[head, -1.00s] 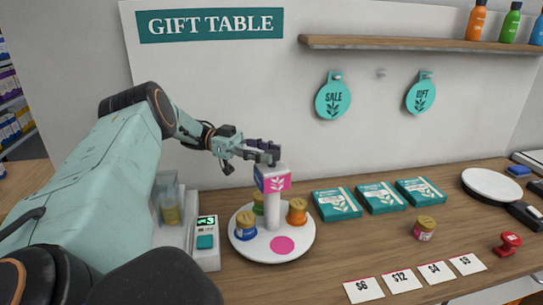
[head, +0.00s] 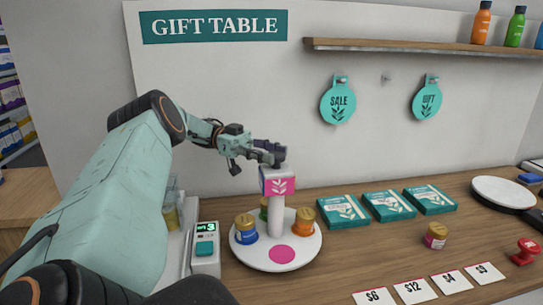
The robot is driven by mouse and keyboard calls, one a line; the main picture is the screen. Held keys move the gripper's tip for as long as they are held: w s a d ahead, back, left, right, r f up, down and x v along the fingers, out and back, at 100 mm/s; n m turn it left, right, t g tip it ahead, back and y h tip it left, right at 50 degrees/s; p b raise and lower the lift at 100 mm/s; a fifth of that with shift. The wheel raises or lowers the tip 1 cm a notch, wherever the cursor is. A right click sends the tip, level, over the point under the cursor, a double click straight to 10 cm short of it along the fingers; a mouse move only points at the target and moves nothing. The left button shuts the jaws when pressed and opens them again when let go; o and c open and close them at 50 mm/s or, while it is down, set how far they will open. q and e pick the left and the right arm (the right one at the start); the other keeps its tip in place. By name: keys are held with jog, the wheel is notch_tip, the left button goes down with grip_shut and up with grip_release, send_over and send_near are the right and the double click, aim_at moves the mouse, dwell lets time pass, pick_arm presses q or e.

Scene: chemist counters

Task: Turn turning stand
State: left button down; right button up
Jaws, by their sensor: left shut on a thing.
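The turning stand (head: 296,259) is a round white plate with a central white post (head: 275,214) and a block on top with a pink leaf face (head: 280,187). A bare pink disc (head: 282,254) marks the plate's front. A blue jar (head: 246,231) stands at the plate's left, an orange jar (head: 304,222) at the right, and a green jar (head: 264,209) behind, partly hidden by the post. My left gripper (head: 279,155) reaches in from the left and is shut on the top of the stand's post block. My right gripper is not in view.
A small device with a green display (head: 206,245) stands just left of the stand. Several teal boxes (head: 343,211) lie to the right. A loose pink-labelled jar (head: 435,237), price cards (head: 413,290) and a red stamp (head: 525,252) are on the counter. A shelf (head: 420,47) hangs above.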

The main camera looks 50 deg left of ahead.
pick_arm(q)
jog(key=shift+d+f, duration=0.1)
jog(key=shift+f, duration=0.05)
jog(key=c, duration=1.2)
grip_release()
jog(key=o, duration=0.4)
jog(key=shift+d, duration=0.1)
notch_tip(320, 180, up, 10)
jog(key=shift+r, duration=0.1)
